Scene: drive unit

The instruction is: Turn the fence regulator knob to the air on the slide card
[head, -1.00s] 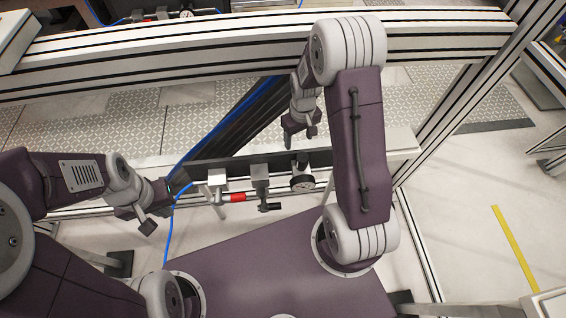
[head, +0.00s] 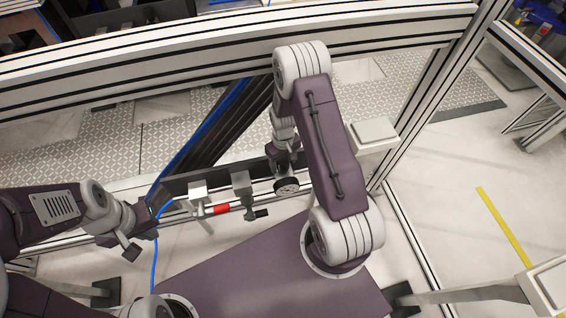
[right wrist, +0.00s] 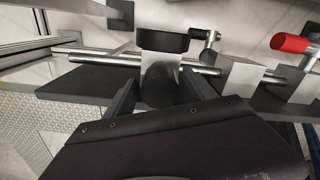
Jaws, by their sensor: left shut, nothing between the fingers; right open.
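In the right wrist view the gauge shows as a black round housing (right wrist: 163,39) on a grey block. A dark cylindrical knob (right wrist: 159,90) sticks out of that block towards my right gripper. My right gripper (right wrist: 158,98) is open, with one finger on each side of the knob; I cannot tell whether they touch it. In the head view my right gripper (head: 286,158) is just behind the gauge. My left gripper (head: 131,248) is shut and empty, left of the rail. No slide card can be made out.
The dark rail (head: 172,186) also carries grey blocks and a red-handled valve (head: 221,209). A blue hose (head: 155,258) hangs at its left end. A pale box (head: 374,131) stands right of my right arm. Aluminium fence beams (head: 150,62) run behind.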

